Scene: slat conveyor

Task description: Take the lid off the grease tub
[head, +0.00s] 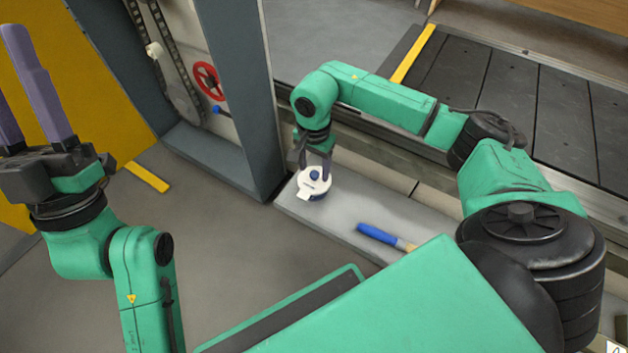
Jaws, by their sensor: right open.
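The grease tub (325,192) stands on a light grey ledge (345,218) in the middle of the head view. Its round white lid (304,184) sits on top, with a blue knob (314,175) and a pale tab at the front. My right gripper (316,172) points down over the lid, with its purple fingers close around the knob. It is open; whether the fingers touch the knob cannot be told. My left gripper (22,75) is raised at the far left, fingers up, apart and empty, well away from the tub.
A blue-handled brush (380,235) lies on the ledge to the right of the tub. A grey post (235,90) rises just behind and left of the tub. A red handwheel (208,80) and chain are behind it. The dark slat conveyor (510,90) runs along the back right.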

